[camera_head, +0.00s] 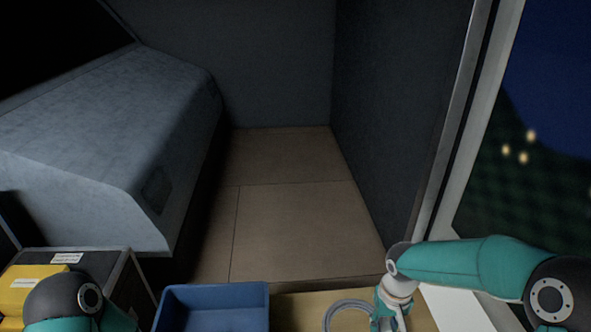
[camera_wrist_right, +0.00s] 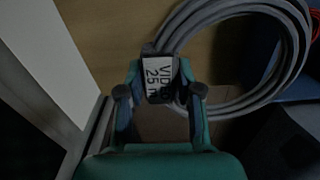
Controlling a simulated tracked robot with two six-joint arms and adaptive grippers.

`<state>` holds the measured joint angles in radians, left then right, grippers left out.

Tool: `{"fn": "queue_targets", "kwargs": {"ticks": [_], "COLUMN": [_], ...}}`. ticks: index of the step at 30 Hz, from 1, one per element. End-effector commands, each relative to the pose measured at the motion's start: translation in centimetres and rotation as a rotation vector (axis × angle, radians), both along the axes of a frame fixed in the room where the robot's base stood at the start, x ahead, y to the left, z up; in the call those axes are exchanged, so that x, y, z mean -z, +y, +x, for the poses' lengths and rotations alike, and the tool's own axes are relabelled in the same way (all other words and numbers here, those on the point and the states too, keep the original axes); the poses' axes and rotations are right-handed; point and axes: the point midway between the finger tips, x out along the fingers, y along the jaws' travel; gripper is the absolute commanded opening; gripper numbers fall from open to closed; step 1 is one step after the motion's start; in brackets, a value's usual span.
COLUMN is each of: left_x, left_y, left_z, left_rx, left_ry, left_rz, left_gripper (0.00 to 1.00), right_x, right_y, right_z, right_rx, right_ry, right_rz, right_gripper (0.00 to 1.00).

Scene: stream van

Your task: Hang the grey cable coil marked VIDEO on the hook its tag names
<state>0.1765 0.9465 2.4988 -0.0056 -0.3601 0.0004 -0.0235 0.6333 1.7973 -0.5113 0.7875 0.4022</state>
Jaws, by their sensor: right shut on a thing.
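The grey cable coil (camera_head: 345,304) shows at the bottom of the head view, beside my right gripper (camera_head: 388,318). In the right wrist view the coil (camera_wrist_right: 296,45) is a thick ring of several turns, reaching to the right from the fingers. Its white tag (camera_wrist_right: 158,80) reads VIDEO and 25, with the rest partly covered. My right gripper (camera_wrist_right: 160,94) is shut on the coil at the tag. No hook shows in either view. Of my left arm only a link shows at the lower left; its gripper is out of view.
A blue bin (camera_head: 213,288) stands left of the coil. A dark case (camera_head: 112,268) with a yellow thing (camera_head: 30,283) is further left. A pale wooden surface (camera_head: 300,306) lies under the coil's area. Bare floor (camera_head: 290,220) lies beyond, between a grey bulky unit (camera_head: 100,140) and a dark wall (camera_head: 390,120).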

Motion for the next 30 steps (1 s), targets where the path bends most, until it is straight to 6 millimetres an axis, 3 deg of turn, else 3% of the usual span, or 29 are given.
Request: {"fn": "queue_targets", "kwargs": {"ticks": [11, 17, 21, 23, 30], "left_x": [-0.1, -0.1, 0.1, 0.7, 7.7], "left_y": [0.0, 0.0, 0.0, 0.0, 0.0], "left_z": [0.0, 0.0, 0.0, 0.0, 0.0], "left_rx": [0.000, 0.000, 0.000, 0.000, 0.000], "left_ry": [0.000, 0.000, 0.000, 0.000, 0.001], "left_rz": [0.000, 0.000, 0.000, 0.000, 0.000], "left_gripper": [0.40, 0.40, 0.40, 0.40, 0.40], "right_x": [-0.1, -0.1, -0.1, 0.1, 3.8], "right_y": [0.0, -0.1, -0.3, -0.6, -2.8], "right_z": [0.0, -0.6, -1.7, -2.1, -4.0], "right_rx": [0.046, 0.269, 0.531, 0.667, 1.230], "right_ry": [-0.001, -0.001, -0.001, -0.003, -0.004], "right_rz": [0.000, 0.001, 0.000, 0.001, 0.003], "right_gripper": [0.00, 0.00, 0.00, 0.00, 0.00]}}
